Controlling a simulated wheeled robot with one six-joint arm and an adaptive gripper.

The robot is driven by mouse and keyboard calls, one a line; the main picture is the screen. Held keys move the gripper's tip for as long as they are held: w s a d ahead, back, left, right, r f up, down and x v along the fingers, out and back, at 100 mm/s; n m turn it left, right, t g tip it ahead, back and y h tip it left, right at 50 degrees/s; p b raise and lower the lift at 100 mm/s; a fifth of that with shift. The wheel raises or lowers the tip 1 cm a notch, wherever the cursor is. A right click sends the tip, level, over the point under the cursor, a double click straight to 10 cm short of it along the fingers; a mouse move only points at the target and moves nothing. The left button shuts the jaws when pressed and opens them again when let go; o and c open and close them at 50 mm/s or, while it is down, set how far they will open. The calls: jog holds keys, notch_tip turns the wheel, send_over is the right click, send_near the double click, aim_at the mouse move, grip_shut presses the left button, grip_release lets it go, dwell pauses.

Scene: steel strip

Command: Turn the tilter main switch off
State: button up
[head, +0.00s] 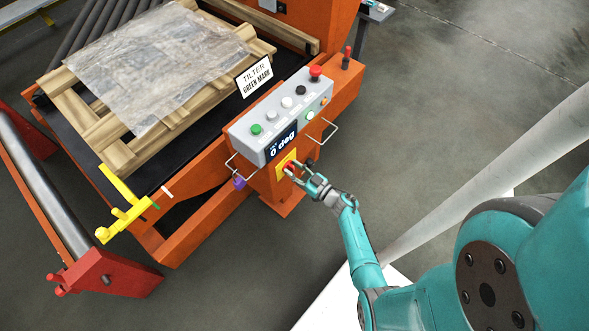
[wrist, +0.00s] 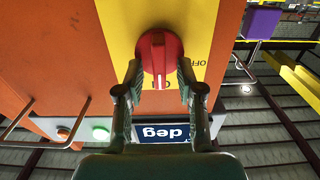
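The tilter main switch is a red round knob (wrist: 160,60) on a yellow plate (wrist: 117,22), shown upside down in the wrist view. Its white mark points down in that view, toward a partly covered label that seems to read ON. The OFF label (wrist: 198,63) is at the knob's right. In the head view, the yellow plate (head: 281,164) sits below the grey control box, and the knob is largely hidden by my gripper (head: 294,173). My gripper (wrist: 158,72) has its fingers apart, one on each side of the knob; whether they touch it, I cannot tell.
The grey control box (head: 240,128) with several buttons and a "deg" display (head: 283,146) is just above the switch. Wire handles (head: 329,133) stick out on both sides. A purple padlock-like item (head: 239,182) hangs at the left. Open floor lies at right.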

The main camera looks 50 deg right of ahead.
grip_shut()
jog(key=n, duration=0.4)
jog(key=shift+a+n, duration=0.25)
jog(key=shift+n, duration=0.15)
jog(key=n, duration=0.4)
jog(key=shift+a+f+n, duration=0.2)
jog(key=shift+n, duration=0.1)
jog(key=shift+a+f+n, duration=0.1)
jog(key=shift+f+n, duration=0.1)
jog(key=shift+n, duration=1.9)
jog(key=shift+a+f+n, duration=0.1)
jog(key=shift+f+n, duration=0.1)
jog(key=shift+n, duration=1.9)
